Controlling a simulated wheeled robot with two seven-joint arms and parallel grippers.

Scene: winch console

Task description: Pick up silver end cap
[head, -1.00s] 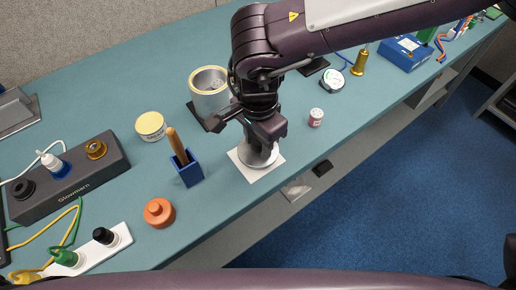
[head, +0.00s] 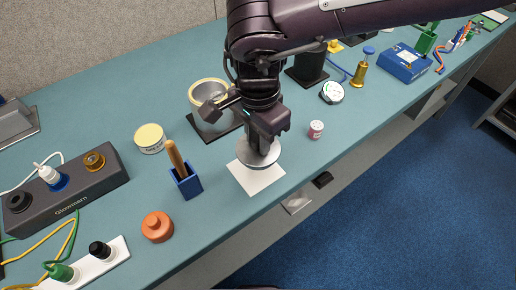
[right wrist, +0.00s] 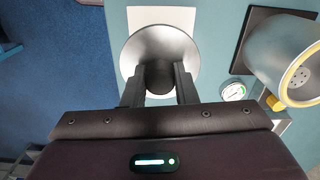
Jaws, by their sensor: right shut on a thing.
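The silver end cap (head: 262,156) is a round, shiny disc with a dark central knob that shows in the right wrist view (right wrist: 159,77). My right gripper (head: 256,137) comes down from above and is shut on the knob. In the right wrist view its two fingers (right wrist: 160,88) stand on either side of the knob. The cap is over the far part of a white square sheet (head: 258,182) and appears raised a little above it. My left gripper is not in view.
A silver cylinder with a cream rim (head: 208,92) stands on a dark plate behind the gripper. A blue holder (head: 187,186), orange knob (head: 157,227), cream tin (head: 150,138) and small red-and-white jar (head: 316,129) stand nearby. The table's front edge is close.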

